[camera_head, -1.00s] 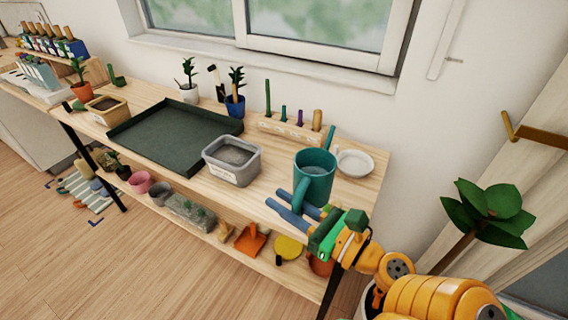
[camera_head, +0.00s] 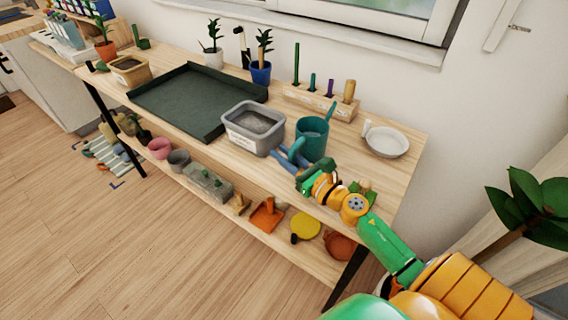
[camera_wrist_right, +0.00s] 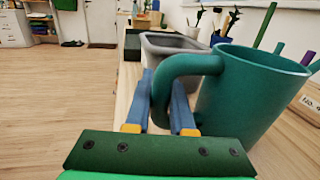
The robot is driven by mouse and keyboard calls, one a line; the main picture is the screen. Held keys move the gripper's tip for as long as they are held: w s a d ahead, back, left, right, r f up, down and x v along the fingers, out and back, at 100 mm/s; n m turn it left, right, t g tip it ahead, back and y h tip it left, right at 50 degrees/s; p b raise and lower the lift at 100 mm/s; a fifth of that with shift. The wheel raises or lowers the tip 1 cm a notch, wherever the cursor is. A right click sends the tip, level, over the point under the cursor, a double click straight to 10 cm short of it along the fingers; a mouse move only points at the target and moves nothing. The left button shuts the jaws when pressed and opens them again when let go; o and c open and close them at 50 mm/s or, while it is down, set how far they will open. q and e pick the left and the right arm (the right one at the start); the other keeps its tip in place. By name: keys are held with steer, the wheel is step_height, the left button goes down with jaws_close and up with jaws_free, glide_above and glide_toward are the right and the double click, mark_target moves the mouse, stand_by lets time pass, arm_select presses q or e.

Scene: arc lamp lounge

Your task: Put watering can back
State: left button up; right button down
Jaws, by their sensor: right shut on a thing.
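The teal watering can (camera_head: 313,139) is upright at the right part of the wooden bench, beside the grey tub. I cannot tell whether its base touches the bench top. My right gripper (camera_head: 289,157) comes from the front right, its blue fingers at the can's handle. In the right wrist view the fingers (camera_wrist_right: 163,103) are on both sides of the curved teal handle of the watering can (camera_wrist_right: 250,95), shut on it. The can's spout side is mostly hidden. My left gripper is not in view.
The grey tub (camera_head: 232,132) is close left of the can. A white saucer (camera_head: 386,143) lies to its right, and a wooden tool holder (camera_head: 322,104) stands behind. A dark green tray (camera_head: 190,100) fills the bench's middle. Pots and tools sit on the lower shelf.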

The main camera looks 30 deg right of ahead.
steer(key=shift+w+f, duration=0.1)
steer(key=shift+f, duration=0.5)
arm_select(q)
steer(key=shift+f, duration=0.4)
arm_select(e)
steer(key=c, duration=0.8)
jaws_free()
steer(key=shift+r, duration=0.1)
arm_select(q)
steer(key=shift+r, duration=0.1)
arm_select(e)
steer(key=shift+o, duration=0.2)
steer(key=shift+r, duration=0.1)
steer(key=s+b, duration=0.1)
steer(key=s, duration=0.2)
steer(key=s+d+b, duration=0.1)
steer(key=s, duration=0.3)
steer(key=s+d, duration=0.1)
steer(key=s, duration=0.3)
steer(key=shift+f+b, duration=0.2)
steer(key=shift+b, duration=0.2)
steer(key=shift+s+r, duration=0.15)
steer(key=shift+s, duration=0.35)
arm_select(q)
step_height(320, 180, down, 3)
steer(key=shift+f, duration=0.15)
